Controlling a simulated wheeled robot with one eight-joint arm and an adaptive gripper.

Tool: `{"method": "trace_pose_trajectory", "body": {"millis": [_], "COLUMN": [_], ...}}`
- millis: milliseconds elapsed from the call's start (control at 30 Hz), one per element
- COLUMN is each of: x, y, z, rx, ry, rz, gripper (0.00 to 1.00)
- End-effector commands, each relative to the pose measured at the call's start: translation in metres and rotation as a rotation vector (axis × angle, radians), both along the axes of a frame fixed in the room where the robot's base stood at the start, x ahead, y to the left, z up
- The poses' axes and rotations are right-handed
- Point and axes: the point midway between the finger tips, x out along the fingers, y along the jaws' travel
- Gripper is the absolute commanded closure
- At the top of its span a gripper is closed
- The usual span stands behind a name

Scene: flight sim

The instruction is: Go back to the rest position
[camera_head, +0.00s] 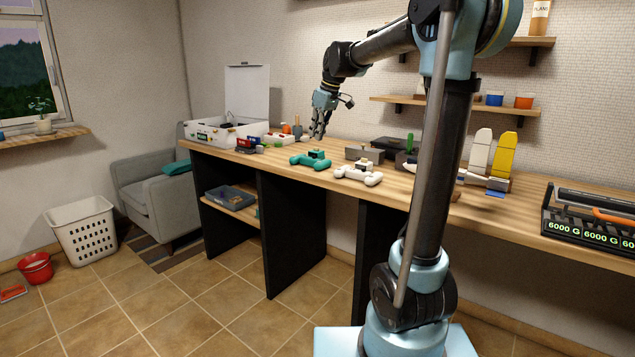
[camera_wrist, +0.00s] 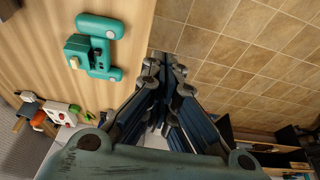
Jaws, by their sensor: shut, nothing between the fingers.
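My gripper (camera_head: 318,130) hangs from my raised arm above the back-left part of the wooden workbench (camera_head: 400,188). In the wrist view its fingers (camera_wrist: 167,62) come together with nothing between them. The gripper is shut and empty. The wrist view shows the bench edge and tiled floor beyond the fingertips. A teal controller-shaped object (camera_head: 311,160) lies on the bench below and right of the gripper. It also shows in the wrist view (camera_wrist: 98,48), apart from the fingers. A white similar object (camera_head: 358,175) lies to its right.
A white open case (camera_head: 226,131) stands at the bench's left end. Wall shelves (camera_head: 455,106) hold small pots behind my arm. A black device with green digits (camera_head: 592,225) is at the right. An armchair (camera_head: 150,205) and a white basket (camera_head: 83,230) stand left. Floor in front is clear.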

Motion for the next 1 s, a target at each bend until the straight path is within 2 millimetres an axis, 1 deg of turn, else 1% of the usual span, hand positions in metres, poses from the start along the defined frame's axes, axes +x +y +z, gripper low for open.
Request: {"method": "trace_pose_trajectory", "body": {"millis": [267, 467, 567, 667, 767, 1000], "x": [-0.025, -0.053, -0.071, -0.096, -0.126, -0.198], "y": [-0.032, -0.051, -0.062, -0.076, -0.092, -0.128], "z": [-0.011, -0.020, -0.028, -0.040, -0.056, -0.103], "rx": [-0.007, -0.013, -0.016, -0.022, -0.028, -0.042], "ry": [0.014, 0.025, 0.033, 0.042, 0.054, 0.080], "rz": [-0.079, -0.139, -0.178, -0.231, -0.297, -0.459], "gripper": [1.00, 1.00, 1.00, 1.00, 1.00, 1.00]}}
